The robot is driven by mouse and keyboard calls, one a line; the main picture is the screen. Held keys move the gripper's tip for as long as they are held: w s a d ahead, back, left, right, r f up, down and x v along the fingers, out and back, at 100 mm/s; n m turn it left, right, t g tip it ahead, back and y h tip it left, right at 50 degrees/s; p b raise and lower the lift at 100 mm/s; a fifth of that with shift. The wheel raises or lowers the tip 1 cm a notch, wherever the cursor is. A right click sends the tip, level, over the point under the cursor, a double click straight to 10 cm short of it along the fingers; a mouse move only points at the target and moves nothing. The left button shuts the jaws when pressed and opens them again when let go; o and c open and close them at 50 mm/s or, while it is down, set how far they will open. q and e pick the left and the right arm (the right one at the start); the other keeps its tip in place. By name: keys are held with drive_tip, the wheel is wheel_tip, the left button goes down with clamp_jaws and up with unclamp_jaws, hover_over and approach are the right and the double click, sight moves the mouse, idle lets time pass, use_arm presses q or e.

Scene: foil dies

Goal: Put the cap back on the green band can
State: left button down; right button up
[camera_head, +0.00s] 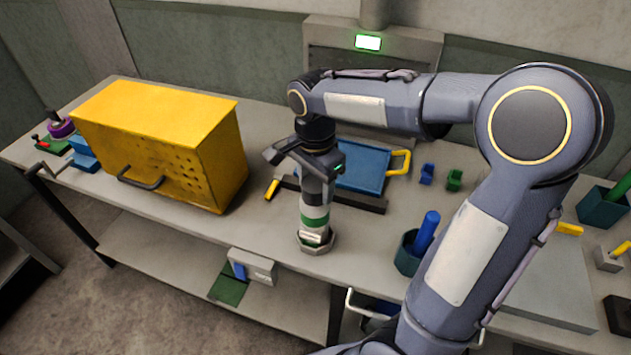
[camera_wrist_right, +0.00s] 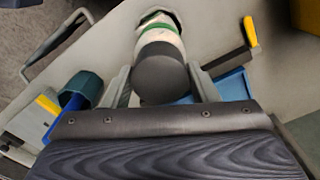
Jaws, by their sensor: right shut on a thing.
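The green band can (camera_head: 314,221) stands upright in a grey hexagonal base near the table's front edge. It also shows in the right wrist view (camera_wrist_right: 160,33), with white around its green band. My right gripper (camera_head: 316,178) is directly above the can, pointing down. In the wrist view its fingers are shut on a dark grey cap (camera_wrist_right: 160,75). The cap lines up roughly with the can's top; I cannot tell whether it is fully seated or just above. My left gripper is not in view.
A yellow perforated box (camera_head: 155,140) stands left of the can. A blue tray (camera_head: 362,168) with yellow handles lies behind it. A teal cup (camera_head: 408,255) with a blue cylinder stands to the right. A yellow-handled tool (camera_head: 272,189) lies close by on the left.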

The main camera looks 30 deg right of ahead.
idle(0.8)
drive_tip(key=o, duration=1.5)
drive_tip(key=shift+r+p, duration=3.1)
drive_tip(key=shift+r, duration=0.35)
clamp_jaws()
drive_tip(key=shift+f, duration=0.2)
